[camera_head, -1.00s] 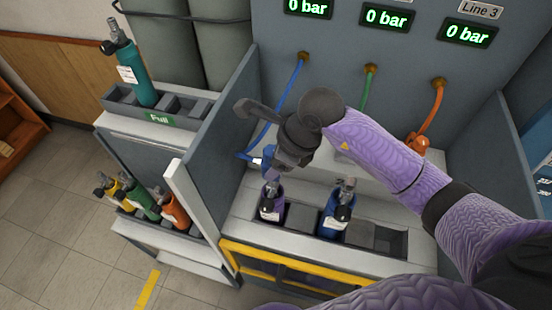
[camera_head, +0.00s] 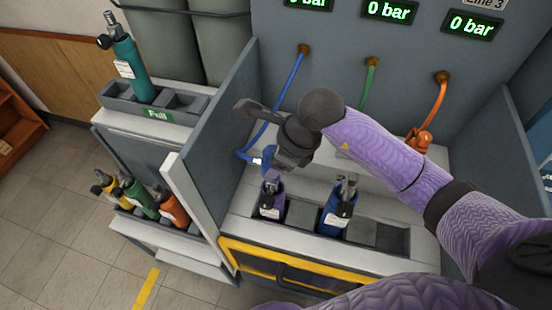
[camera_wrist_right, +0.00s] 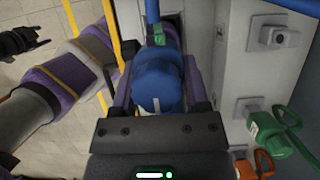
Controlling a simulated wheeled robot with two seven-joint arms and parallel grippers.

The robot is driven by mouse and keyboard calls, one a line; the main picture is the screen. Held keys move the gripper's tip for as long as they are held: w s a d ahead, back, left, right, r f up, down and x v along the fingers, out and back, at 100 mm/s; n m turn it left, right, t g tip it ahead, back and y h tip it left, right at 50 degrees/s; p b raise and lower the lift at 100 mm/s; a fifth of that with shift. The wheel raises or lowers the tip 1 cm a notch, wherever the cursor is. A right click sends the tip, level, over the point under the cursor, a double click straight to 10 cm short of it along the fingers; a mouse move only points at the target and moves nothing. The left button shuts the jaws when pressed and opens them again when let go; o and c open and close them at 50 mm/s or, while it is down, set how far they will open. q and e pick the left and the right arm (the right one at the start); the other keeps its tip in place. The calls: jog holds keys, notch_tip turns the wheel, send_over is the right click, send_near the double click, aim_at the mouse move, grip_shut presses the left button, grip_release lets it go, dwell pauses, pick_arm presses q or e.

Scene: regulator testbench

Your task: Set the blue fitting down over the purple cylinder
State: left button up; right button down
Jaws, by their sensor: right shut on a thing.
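My right gripper (camera_head: 283,168) is shut on the blue fitting (camera_wrist_right: 158,80), which sits between its fingers in the right wrist view. In the head view, part of the fitting (camera_head: 268,155) shows beside the gripper. The purple cylinder (camera_head: 270,204) stands upright in the left slot of the bench rack. The gripper and fitting are directly above its valve, very close. I cannot tell whether the fitting touches the valve, as the gripper hides the spot. My left gripper is not in the head view.
A blue cylinder (camera_head: 336,215) stands in the rack to the right, with an empty slot beyond it. A grey side panel (camera_head: 222,130) rises close left of the gripper. Green (camera_head: 370,80) and orange (camera_head: 438,100) hoses hang from the back wall.

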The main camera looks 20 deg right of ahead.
jog(key=shift+f, duration=0.25)
jog(key=shift+f+b, duration=0.5)
jog(key=shift+b, duration=0.15)
jog(key=shift+f, duration=0.2)
jog(key=shift+c, duration=2.4)
grip_release()
jog(key=o, duration=0.5)
jog(key=shift+c, duration=0.2)
jog(key=p+v, duration=0.1)
jog(key=v, duration=0.9)
